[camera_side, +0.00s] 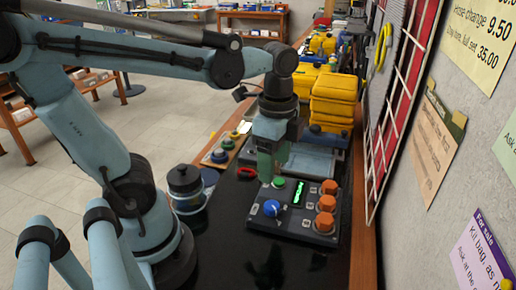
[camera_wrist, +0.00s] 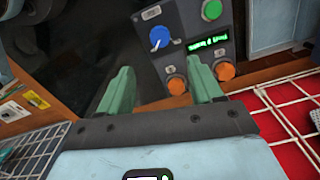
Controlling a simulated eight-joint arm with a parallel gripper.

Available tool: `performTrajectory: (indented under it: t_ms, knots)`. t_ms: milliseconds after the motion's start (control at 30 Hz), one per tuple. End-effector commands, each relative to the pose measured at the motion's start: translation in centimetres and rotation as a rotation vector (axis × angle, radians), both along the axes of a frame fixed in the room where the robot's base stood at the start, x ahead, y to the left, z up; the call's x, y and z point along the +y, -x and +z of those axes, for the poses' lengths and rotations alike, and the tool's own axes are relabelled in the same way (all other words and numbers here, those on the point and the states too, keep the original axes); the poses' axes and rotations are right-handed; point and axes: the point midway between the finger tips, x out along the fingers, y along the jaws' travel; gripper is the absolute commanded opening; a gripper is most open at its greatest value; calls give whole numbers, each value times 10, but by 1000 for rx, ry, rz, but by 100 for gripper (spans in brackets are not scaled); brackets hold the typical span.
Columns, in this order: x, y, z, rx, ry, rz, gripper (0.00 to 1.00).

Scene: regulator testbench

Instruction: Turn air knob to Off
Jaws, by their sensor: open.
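A dark control panel (camera_side: 290,228) lies on the black bench top. It carries a blue knob (camera_side: 272,208) with a white pointer mark, a green button (camera_side: 278,182), a lit green display (camera_side: 299,193) and orange knobs (camera_side: 327,203) along its right side. The labels are too small to read, so I cannot tell which knob is air. My gripper (camera_side: 268,178) points down above the panel's far left part, near the green button. In the wrist view the open, empty jaws (camera_wrist: 159,66) appear below the blue knob (camera_wrist: 159,38). The right finger hides part of the orange row (camera_wrist: 226,71).
Yellow cases (camera_side: 333,98) stack behind the panel. A wire grid (camera_side: 395,110) on the wall rises at the right. A dark-lidded jar (camera_side: 186,188) stands left of the panel, and a red ring (camera_side: 246,173) lies near my gripper. The bench in front is clear.

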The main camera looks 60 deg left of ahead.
Motion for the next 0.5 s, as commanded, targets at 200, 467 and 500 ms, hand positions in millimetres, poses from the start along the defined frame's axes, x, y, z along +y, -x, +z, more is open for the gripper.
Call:
performTrajectory:
  t_ms: [200, 467, 500]
  knots:
    - [0, 0, -25, -2, 0, 3, 65]
    - [0, -1, -57, -4, 0, 4, 65]
    - [0, 0, -62, -4, 0, 5, 65]
